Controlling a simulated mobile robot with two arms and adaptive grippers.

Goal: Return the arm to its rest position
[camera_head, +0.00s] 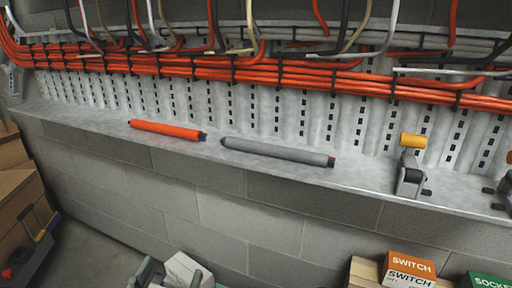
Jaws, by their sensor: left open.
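My left gripper (172,277) shows at the bottom edge, left of the middle, as grey-green and white parts. It is open, with nothing seen in it. It is low in front of the block wall, apart from the ledge and the things on it. Most of my left arm is out of the picture. My right gripper is not in view.
A metal ledge (75,115) bears an orange cable piece (165,129), a grey cable piece (275,151) and a grey device with an orange roller (411,165). Orange cables (205,72) run above. SWITCH (411,262) and SOCKET (490,280) boxes stand lower right. Cardboard boxes (18,205) stand left.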

